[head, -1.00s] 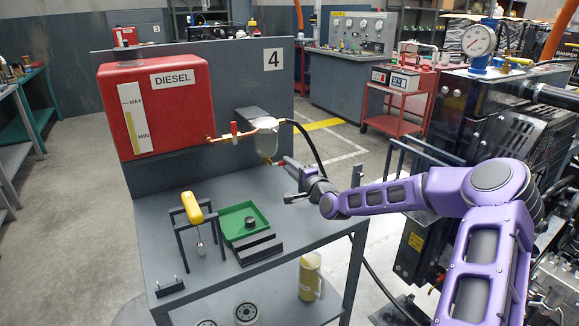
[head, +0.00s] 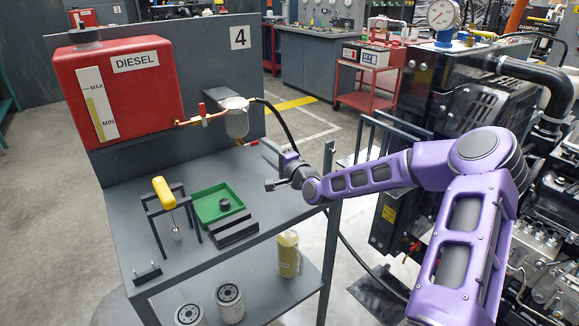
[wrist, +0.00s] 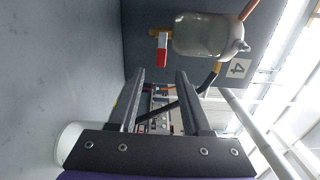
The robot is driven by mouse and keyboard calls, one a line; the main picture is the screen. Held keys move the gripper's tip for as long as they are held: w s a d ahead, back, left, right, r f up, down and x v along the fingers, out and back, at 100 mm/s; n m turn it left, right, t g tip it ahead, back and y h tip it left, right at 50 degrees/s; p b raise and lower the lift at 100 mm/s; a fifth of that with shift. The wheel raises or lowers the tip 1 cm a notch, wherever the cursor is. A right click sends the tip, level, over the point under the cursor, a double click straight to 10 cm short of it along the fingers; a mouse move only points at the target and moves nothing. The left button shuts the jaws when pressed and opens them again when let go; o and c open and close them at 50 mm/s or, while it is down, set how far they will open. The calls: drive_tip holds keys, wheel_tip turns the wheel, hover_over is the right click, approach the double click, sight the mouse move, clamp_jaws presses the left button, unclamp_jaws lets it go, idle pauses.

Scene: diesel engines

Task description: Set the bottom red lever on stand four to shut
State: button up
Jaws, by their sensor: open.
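The bottom red lever (wrist: 161,55) is in the wrist view, on a brass valve (wrist: 160,33) under the glass filter bowl (wrist: 205,35). A second, upper red lever (head: 202,108) stands upright on the copper pipe. My gripper (head: 268,168) is open and empty, to the right of and below the bowl. In the wrist view its fingers (wrist: 160,85) point toward the lever, apart from it.
The grey bench (head: 130,225) carries a green tray (head: 208,211), a yellow-handled tool on a rack (head: 163,192) and dark blocks. The red diesel tank (head: 125,98) is at left. A black hose runs behind my gripper. The engine (head: 440,85) stands close at right.

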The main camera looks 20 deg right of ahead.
drive_tip(key=p+v, duration=0.1)
drive_tip(key=v, duration=1.2)
drive_tip(key=shift+s, duration=0.35)
drive_tip(key=shift+d, duration=0.1)
